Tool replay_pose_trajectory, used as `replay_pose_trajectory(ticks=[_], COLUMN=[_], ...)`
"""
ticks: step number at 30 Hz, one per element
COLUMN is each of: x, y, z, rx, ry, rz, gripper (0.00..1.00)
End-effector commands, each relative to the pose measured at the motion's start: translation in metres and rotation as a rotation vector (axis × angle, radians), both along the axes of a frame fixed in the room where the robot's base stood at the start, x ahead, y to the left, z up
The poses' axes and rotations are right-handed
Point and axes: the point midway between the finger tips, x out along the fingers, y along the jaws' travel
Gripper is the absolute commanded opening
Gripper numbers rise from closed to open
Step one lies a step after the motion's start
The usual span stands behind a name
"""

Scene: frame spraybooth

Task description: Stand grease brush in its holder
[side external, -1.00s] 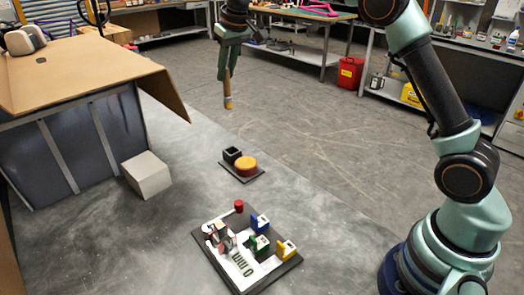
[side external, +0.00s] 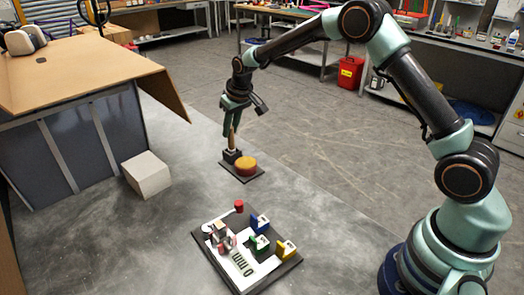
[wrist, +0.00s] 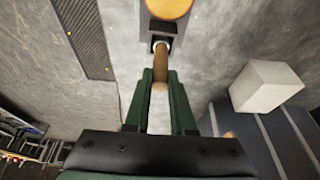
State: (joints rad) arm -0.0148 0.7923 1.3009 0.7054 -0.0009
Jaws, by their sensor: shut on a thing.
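The grease brush (side external: 231,139), with a tan wooden handle, is upright in the side view. My gripper (side external: 231,126) is shut on its upper part, above the holder. The black square holder (side external: 230,157) stands on a dark base plate, beside a round orange-yellow pad (side external: 246,163). In the wrist view, the brush (wrist: 160,65) runs from between my green fingers (wrist: 160,78) to the mouth of the holder (wrist: 164,27). Its bristle end is hidden, and its lower end appears to be inside the holder. How deep it sits I cannot tell.
A board with several coloured blocks and a red knob (side external: 245,252) lies on the floor in front. A white box (side external: 147,175) stands at left, beside the cardboard-topped bench (side external: 80,70). The floor to the right of the holder is clear.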

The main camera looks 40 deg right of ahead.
Motion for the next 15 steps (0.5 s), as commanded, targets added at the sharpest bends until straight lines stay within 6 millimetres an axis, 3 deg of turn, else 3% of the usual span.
replay_pose_trajectory(ticks=[14, 15], x=[0.0000, 0.0000], y=[0.0000, 0.0000], z=[-0.0100, -0.0103], rx=[0.000, 0.000], ry=[0.000, 0.000], rz=[0.000, 0.000], gripper=[0.00, 0.30])
